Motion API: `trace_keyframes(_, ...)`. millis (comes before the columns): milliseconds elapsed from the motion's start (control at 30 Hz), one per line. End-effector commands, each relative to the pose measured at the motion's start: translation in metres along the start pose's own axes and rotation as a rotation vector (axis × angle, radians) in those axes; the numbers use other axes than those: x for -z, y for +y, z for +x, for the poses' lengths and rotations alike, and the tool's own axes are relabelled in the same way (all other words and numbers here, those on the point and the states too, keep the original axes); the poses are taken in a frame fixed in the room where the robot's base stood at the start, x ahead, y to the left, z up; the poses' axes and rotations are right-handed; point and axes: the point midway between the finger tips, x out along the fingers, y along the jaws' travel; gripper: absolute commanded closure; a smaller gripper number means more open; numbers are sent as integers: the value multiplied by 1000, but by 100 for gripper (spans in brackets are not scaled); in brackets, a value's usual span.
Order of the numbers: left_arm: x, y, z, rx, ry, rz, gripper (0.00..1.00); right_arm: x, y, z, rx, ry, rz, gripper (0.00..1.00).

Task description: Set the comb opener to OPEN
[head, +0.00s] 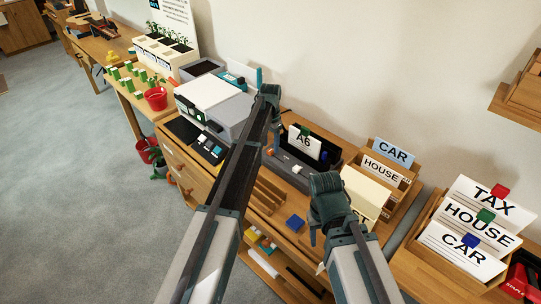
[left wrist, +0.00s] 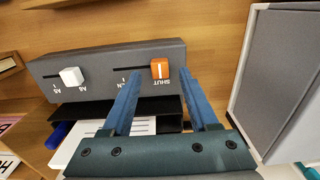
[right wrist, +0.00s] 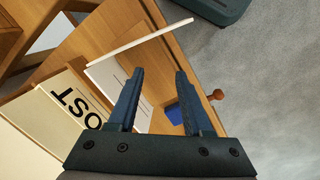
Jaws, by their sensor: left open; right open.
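The comb opener is a dark grey machine (head: 288,172), shown upside down in the left wrist view (left wrist: 105,65). Its front has two slots, a white knob (left wrist: 71,76) by the A5/A6 marks and an orange knob (left wrist: 160,69) at the end marked SHUT. My left gripper (left wrist: 162,73) is open, with the orange knob showing between its fingertips; I cannot tell whether they touch it. In the head view my left gripper (head: 268,147) is over the machine's left end, partly hidden by its arm. My right gripper (right wrist: 157,72) is open and empty, over the desk's front right part.
A white-topped grey machine (head: 215,100) stands left of the comb opener. A card marked A6 (head: 305,142) stands behind its front. Wooden card holders (head: 397,182) are at right. A blue block (head: 295,223) lies near the desk's front edge.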

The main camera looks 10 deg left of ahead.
Motion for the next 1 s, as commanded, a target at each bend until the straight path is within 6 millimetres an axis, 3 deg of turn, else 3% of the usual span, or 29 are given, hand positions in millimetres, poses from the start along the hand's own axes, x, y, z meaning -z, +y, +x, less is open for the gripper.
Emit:
trace_keyframes(33, 0, 0, 13, 0, 0, 0, 40, 1, -1, 13, 0, 0, 0, 50)
trace_keyframes(133, 0, 0, 20, 0, 0, 0, 40, 1, -2, 20, 0, 0, 0, 50)
trace_keyframes(500, 0, 0, 22, 0, 0, 0, 40, 1, -2, 22, 0, 0, 0, 50)
trace_keyframes(833, 0, 0, 22, 0, 0, 0, 98, 1, -2, 22, 0, 0, 0, 50)
trace_keyframes(1000, 0, 0, 22, 0, 0, 0, 100, 1, -2, 22, 0, 0, 0, 50)
